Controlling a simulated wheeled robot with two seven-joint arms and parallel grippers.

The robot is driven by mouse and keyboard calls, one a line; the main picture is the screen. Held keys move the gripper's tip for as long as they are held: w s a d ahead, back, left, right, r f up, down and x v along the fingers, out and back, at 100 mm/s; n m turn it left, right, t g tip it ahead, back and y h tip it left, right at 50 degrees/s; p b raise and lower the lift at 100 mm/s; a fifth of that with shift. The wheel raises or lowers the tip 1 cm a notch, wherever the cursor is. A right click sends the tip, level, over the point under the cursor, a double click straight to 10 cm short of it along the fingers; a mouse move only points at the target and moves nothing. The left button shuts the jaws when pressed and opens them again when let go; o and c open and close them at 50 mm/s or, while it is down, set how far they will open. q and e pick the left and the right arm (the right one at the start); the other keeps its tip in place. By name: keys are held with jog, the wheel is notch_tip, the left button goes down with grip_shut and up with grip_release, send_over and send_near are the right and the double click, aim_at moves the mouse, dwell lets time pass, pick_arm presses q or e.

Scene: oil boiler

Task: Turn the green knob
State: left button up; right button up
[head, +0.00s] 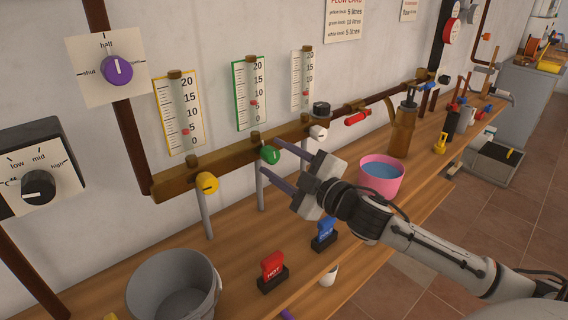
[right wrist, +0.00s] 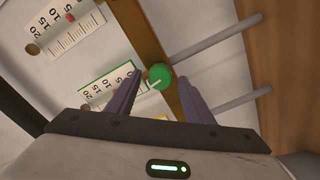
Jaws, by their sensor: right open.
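The green knob (head: 270,154) sits on the brown horizontal pipe under the green-framed gauge (head: 251,92). My right gripper (head: 270,160) is open, with its two purple fingers reaching toward the knob from the right. In the right wrist view, the green knob (right wrist: 158,77) shows between the tips of the open fingers (right wrist: 160,88), nearer the left finger. I cannot tell whether a finger touches it. A white line marks the knob's face. My left gripper is not in view.
A yellow knob (head: 207,183) and a white knob (head: 319,132) flank the green one on the same pipe (head: 228,158).

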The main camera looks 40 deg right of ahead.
pick_arm(q)
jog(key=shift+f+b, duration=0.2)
jog(key=shift+b, duration=0.1)
pick_arm(e)
jog(key=s, duration=1)
jog(key=shift+d, duration=0.4)
jog(key=shift+s, duration=0.2)
